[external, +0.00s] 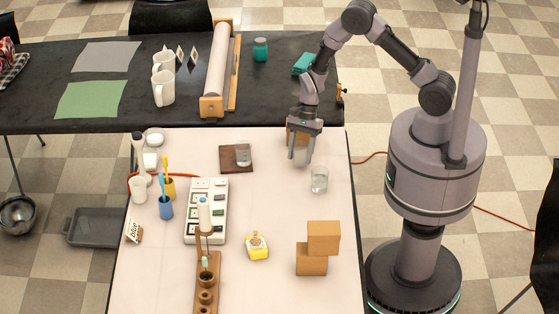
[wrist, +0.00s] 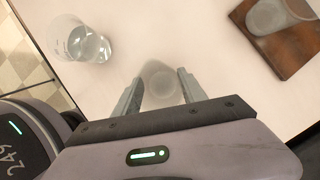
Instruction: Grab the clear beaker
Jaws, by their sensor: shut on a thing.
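My gripper (external: 301,158) is over the right part of the white table, pointing down. In the wrist view its two fingers (wrist: 160,78) stand on either side of a pale, see-through beaker (wrist: 160,84), and it is shut on it. In the external view the fingers mostly hide this beaker; whether it touches the table is unclear. A second clear glass (external: 319,180) stands just right of the gripper and shows at upper left in the wrist view (wrist: 88,43). A third clear glass (external: 243,155) is on a brown board (external: 229,164), at upper right in the wrist view (wrist: 277,14).
Wooden blocks (external: 312,265) and a yellow item (external: 257,246) stand nearer the front. A white tray (external: 192,230), a wooden rack (external: 208,271) and cups with brushes (external: 166,207) are at left. A black table (external: 190,112) adjoins behind. The white table's middle is fairly clear.

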